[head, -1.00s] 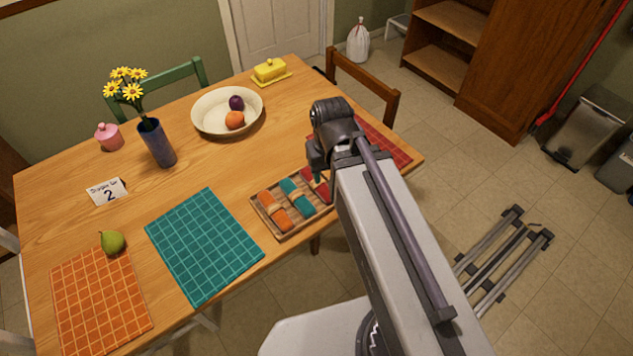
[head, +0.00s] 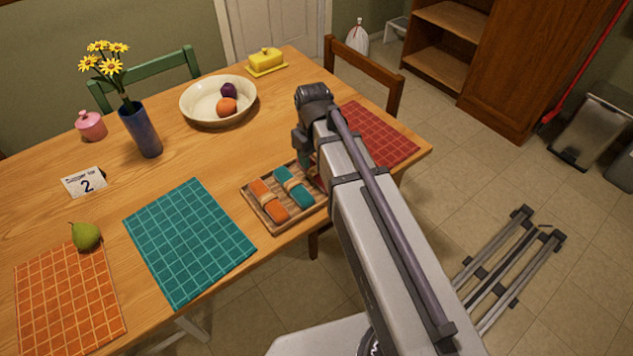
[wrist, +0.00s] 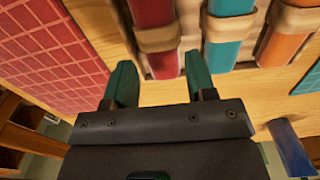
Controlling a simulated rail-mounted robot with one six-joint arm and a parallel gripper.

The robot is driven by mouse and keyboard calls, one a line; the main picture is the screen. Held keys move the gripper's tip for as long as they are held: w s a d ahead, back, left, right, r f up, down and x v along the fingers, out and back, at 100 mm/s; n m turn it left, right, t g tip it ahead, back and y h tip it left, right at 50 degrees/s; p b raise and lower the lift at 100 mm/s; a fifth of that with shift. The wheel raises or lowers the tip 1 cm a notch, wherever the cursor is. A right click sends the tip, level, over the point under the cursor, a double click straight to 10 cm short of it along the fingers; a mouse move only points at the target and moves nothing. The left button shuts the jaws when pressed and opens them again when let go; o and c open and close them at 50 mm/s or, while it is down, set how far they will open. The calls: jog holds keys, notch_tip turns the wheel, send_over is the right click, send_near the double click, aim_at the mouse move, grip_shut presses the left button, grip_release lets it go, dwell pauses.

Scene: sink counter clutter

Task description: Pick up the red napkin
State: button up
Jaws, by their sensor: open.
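The red napkin (wrist: 153,22) is rolled with a tan band and lies at one end of the wooden tray (head: 270,225), beside the teal rolled napkin (head: 293,187) and the orange rolled napkin (head: 268,200). In the head view the red napkin is mostly hidden behind my arm. My gripper (wrist: 160,78) is open and empty. In the wrist view its two green fingertips appear on either side of the red napkin's near end. I cannot tell how high they are above it.
A red checked mat (head: 378,134) lies right of the tray, and a teal mat (head: 190,240) lies left of it. A bowl with fruit (head: 203,115), a blue vase (head: 140,130) and a yellow butter dish (head: 266,62) stand farther off.

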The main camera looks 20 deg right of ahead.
aim_at(314, 167)
notch_tip(314, 167, down, 5)
jog(key=b, duration=0.5)
jog(key=shift+f, duration=0.2)
jog(key=shift+r, duration=0.25)
jog(key=c, duration=0.6)
